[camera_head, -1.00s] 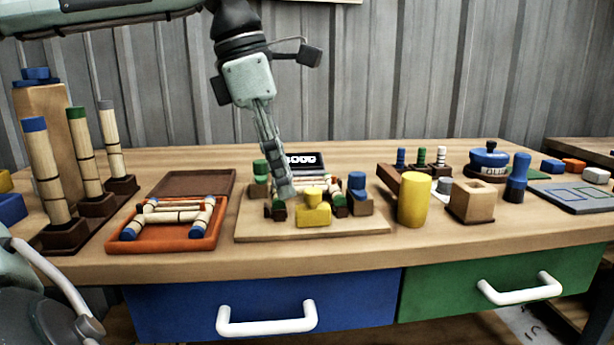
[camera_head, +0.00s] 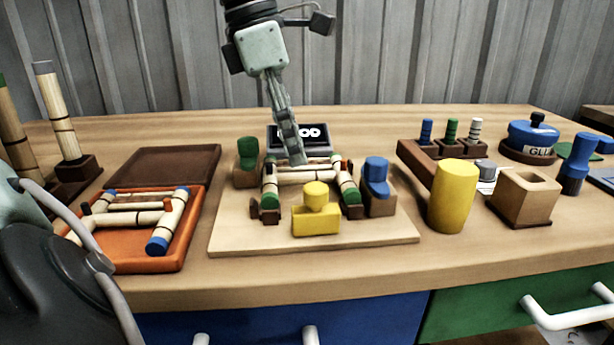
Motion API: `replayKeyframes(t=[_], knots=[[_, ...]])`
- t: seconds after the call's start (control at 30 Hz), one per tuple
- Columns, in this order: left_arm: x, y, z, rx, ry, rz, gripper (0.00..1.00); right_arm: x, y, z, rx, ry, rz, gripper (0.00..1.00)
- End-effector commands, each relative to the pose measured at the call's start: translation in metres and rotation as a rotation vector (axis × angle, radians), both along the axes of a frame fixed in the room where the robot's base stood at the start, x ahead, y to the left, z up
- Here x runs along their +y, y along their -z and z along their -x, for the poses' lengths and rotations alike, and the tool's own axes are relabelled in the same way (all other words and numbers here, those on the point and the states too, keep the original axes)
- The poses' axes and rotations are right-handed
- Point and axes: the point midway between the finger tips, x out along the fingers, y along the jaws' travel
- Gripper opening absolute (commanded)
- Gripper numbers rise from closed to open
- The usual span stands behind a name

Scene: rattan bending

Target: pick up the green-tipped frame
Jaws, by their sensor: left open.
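The green-tipped frame (camera_head: 308,177) is a U-shaped piece of pale rattan with dark bindings. It lies on a light wooden board (camera_head: 375,232), with its crossbar at the back and its two green tips towards me, at dark brown holders. My left gripper (camera_head: 298,158) comes down from above, with its fingers pointing down at the middle of the crossbar. It is open and nothing is seen held in it. The fingers overlap the crossbar in the picture; I cannot tell whether they touch it. My right gripper is not in view.
A yellow block (camera_head: 316,220) stands between the frame's legs. Green (camera_head: 247,155) and blue-topped (camera_head: 376,177) blocks flank the frame. A dark display (camera_head: 300,138) is behind. An orange tray (camera_head: 150,250) with a blue-tipped frame lies left; a yellow cylinder (camera_head: 453,197) stands right.

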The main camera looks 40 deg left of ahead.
Motion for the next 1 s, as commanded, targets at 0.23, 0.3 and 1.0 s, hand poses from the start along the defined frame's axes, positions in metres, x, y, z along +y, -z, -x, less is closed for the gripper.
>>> replayKeyframes(t=[0.23,0.3,1.0], knots=[[-0.009,0.035,-0.010,0.002,-0.002,0.000,0.41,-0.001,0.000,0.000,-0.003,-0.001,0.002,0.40],[-0.010,0.041,-0.011,0.003,0.000,0.000,0.41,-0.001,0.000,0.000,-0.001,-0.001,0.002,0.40],[-0.010,0.047,-0.012,-0.001,-0.001,0.000,0.41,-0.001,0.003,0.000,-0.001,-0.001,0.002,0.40]])
